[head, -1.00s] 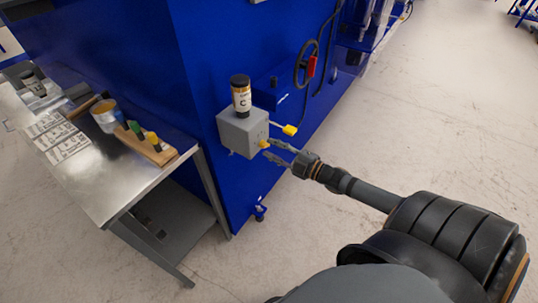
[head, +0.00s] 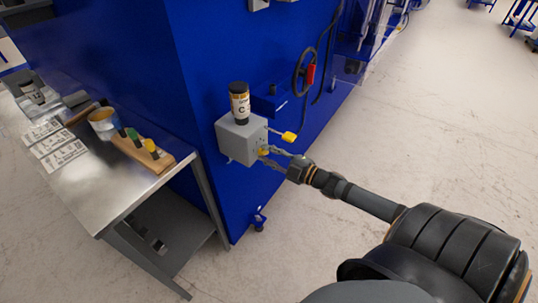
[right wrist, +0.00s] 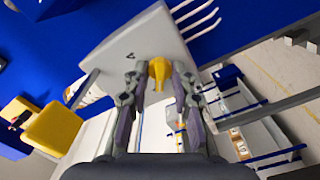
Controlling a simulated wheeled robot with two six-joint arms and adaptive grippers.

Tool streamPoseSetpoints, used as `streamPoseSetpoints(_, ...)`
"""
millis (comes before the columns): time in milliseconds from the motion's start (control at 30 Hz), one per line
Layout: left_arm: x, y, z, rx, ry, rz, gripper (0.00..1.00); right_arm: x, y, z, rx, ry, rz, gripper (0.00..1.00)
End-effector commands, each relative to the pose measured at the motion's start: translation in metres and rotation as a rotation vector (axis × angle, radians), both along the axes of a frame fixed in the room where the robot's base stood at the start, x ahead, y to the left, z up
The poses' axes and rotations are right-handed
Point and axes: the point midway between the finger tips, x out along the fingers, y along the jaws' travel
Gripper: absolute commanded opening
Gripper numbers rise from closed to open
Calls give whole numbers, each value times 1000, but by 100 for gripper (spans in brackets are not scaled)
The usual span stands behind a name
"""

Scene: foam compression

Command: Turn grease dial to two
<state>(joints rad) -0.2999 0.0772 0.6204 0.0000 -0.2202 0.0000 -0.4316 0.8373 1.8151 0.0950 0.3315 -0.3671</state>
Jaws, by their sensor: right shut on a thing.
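The grease dial is a small yellow knob (head: 263,151) on the side of a grey box (head: 240,142) fixed to the blue machine. My right gripper (head: 264,157) reaches it from the right, its fingers at the knob. In the right wrist view the yellow knob (right wrist: 159,70) sits between the two fingertips (right wrist: 159,75), and the gripper is shut on it. A dark-capped cartridge (head: 239,102) marked C stands upright on the box. My left gripper is not in view.
A yellow-ended lever (head: 288,137) sticks out to the right of the box, close above my fingers. A black handwheel with a red part (head: 310,73) is behind it. A metal table (head: 95,199) with a tin (head: 102,124) and a wooden block (head: 145,154) stands left. The floor at right is clear.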

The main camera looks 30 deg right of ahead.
Motion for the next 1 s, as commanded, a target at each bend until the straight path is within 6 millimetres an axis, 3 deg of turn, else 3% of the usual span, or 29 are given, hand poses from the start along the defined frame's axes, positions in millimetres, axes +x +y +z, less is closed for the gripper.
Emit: streamPoseSetpoints(1000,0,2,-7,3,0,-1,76,-1,0,-2,581,243,-1,0)
